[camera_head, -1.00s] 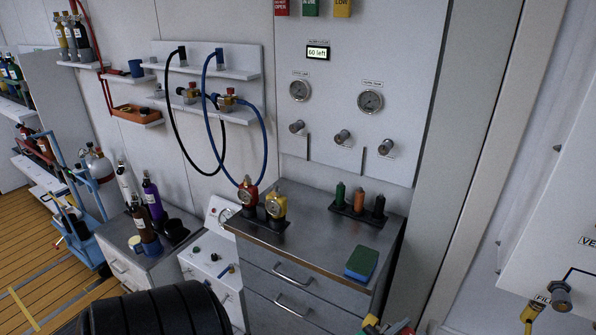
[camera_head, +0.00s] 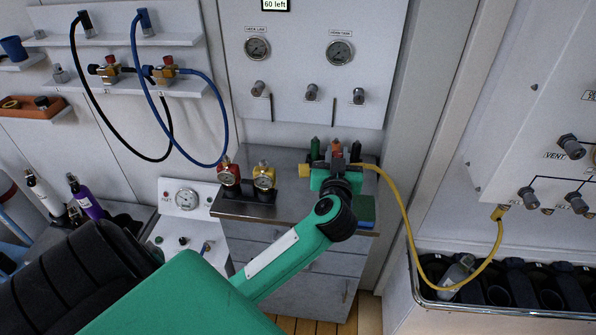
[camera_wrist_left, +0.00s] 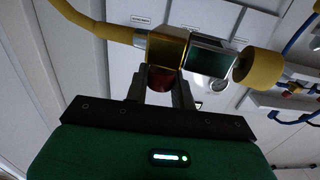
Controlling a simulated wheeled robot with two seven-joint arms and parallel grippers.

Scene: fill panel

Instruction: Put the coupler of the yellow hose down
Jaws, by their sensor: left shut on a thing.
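The yellow hose's coupler (camera_head: 306,170) is held in my left gripper (camera_head: 338,167), over the back part of the metal counter (camera_head: 290,203) in the head view. I cannot tell whether it touches the counter. In the left wrist view, the fingers (camera_wrist_left: 163,90) close on the coupler's body (camera_wrist_left: 168,48), with a yellow knob (camera_wrist_left: 258,66) at its right end. The yellow hose (camera_head: 407,225) leaves the coupler to the right, loops down and rises to a fitting on the right-hand panel. My right gripper is not in view.
Red and yellow gauges (camera_head: 264,177) stand on the counter's left. Small green, orange and black bottles (camera_head: 356,150) stand behind the gripper. A green-and-blue sponge (camera_head: 366,210) lies front right. A bin of dark holders (camera_head: 520,290) is lower right. Bare counter shows between gauges and gripper.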

